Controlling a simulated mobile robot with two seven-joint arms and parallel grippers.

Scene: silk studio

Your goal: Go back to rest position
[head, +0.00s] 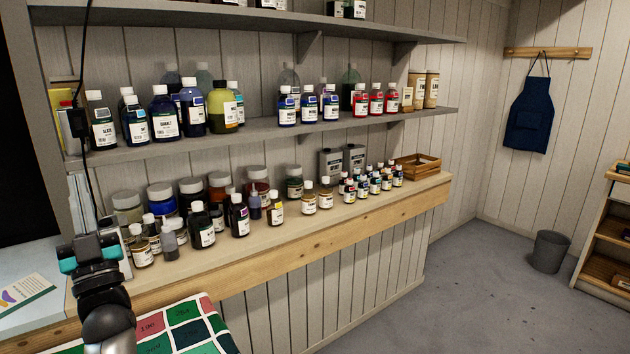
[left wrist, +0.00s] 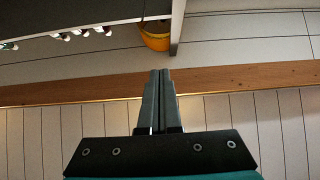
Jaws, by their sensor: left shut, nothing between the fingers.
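My left gripper (head: 90,252) is at the lower left of the head view, in front of the left end of the wooden counter (head: 330,238). Its arm comes up from the bottom edge. In the left wrist view my left gripper (left wrist: 160,75) has its two fingers together, with nothing between them. A plank wall and a wooden strip (left wrist: 235,80) lie beyond the fingertips. My right gripper is in neither view.
Bottles and jars crowd the counter near my left gripper, including a white-capped jar (head: 140,250). A shelf (head: 300,131) above holds more bottles. A colour-patch sheet (head: 190,330) is below. Grey floor (head: 440,310) is open at right, with a bin (head: 550,252) beyond.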

